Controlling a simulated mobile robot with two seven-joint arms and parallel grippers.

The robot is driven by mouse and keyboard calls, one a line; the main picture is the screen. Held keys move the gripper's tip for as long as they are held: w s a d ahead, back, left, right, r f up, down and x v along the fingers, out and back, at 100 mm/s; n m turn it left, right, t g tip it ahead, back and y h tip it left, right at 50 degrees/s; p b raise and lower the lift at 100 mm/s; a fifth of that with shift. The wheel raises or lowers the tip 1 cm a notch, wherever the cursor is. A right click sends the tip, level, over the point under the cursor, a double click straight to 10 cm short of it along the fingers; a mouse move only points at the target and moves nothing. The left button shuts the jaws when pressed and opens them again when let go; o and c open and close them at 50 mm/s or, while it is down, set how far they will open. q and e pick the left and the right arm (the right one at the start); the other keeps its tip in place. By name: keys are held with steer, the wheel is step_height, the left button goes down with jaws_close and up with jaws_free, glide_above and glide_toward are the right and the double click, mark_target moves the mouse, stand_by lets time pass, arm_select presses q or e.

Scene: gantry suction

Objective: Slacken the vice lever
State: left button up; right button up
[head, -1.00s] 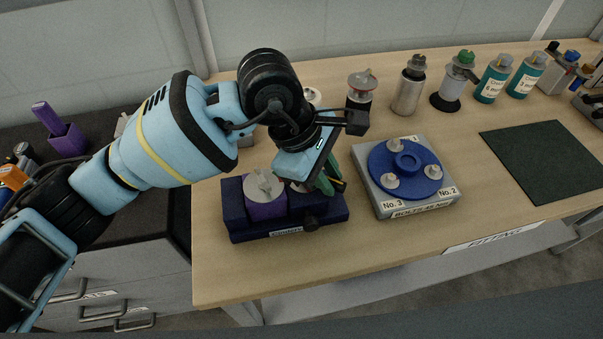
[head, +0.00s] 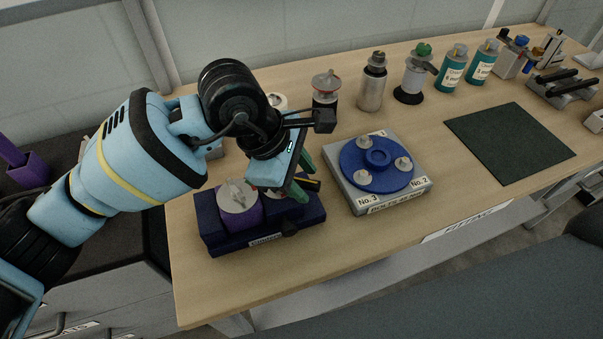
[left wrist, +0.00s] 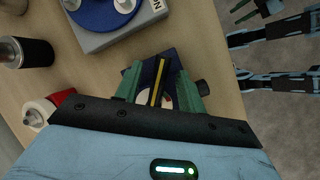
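The vice (head: 222,239) is a dark blue block near the bench's front left, with a purple cylinder (head: 239,209) carrying a grey top on its left part. A black lever with a yellow stripe (head: 309,184) is at its right part, partly hidden by my left gripper (head: 300,180). In the left wrist view the lever (left wrist: 158,82) runs between the two green fingers of that gripper (left wrist: 160,92), with gaps on both sides. The left gripper looks open around the lever, not closed on it. Part of my right gripper (left wrist: 258,10) appears at that view's top right, cut off.
A grey fixture (head: 400,201) with a blue disc (head: 352,158) and pegs stands right of the vice. Several bottles and canisters line the back, including a metal canister (head: 371,88). A dark green mat (head: 510,142) lies empty at right. Bare bench lies in front of the vice.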

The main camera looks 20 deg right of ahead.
arm_select(q)
steer(key=v, duration=0.7)
steer(key=shift+a+r, duration=0.15)
steer(key=shift+r, duration=0.25)
arm_select(e)
steer(key=shift+w+f, duration=0.15)
